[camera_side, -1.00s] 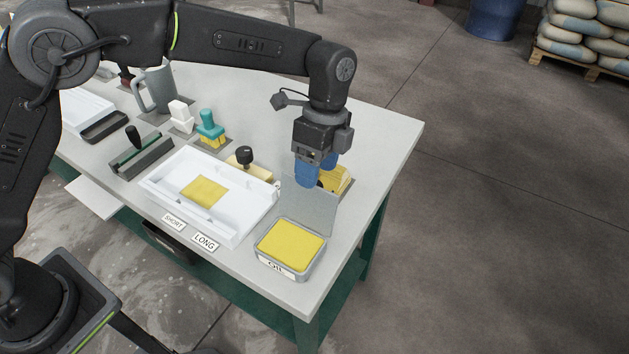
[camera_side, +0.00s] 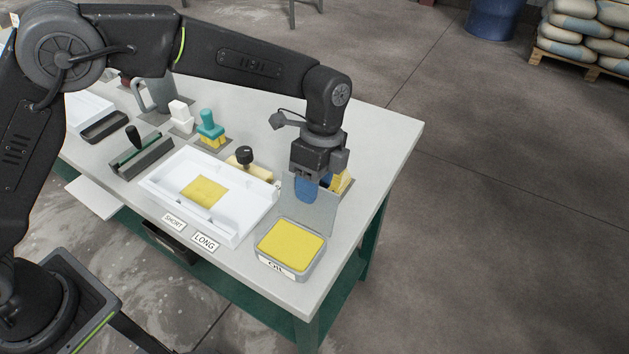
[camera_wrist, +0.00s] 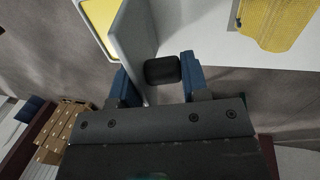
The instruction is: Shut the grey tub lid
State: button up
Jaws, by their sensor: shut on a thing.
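The grey tub (camera_side: 315,262), labelled OIL and holding a yellow pad (camera_side: 290,245), sits at the table's near right corner. Its grey lid (camera_side: 322,218) stands open, roughly upright, along the tub's far edge. My gripper (camera_side: 312,187) points down at the lid's upper edge, with one blue finger showing in front and the other hidden. In the wrist view my gripper (camera_wrist: 157,88) has its blue fingers on either side of the lid (camera_wrist: 133,32) and a small black block (camera_wrist: 162,70). It is shut on the lid; the exact contact is hard to see.
A white tray (camera_side: 236,234) with a yellow sheet lies left of the tub. A yellow item (camera_side: 342,180) stands close behind my gripper. A black-knobbed tool (camera_side: 245,157) and a teal-handled brush (camera_side: 209,125) are farther back. Clear table lies beyond, at the right.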

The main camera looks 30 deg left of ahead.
jog(key=shift+w, duration=0.15)
grip_shut()
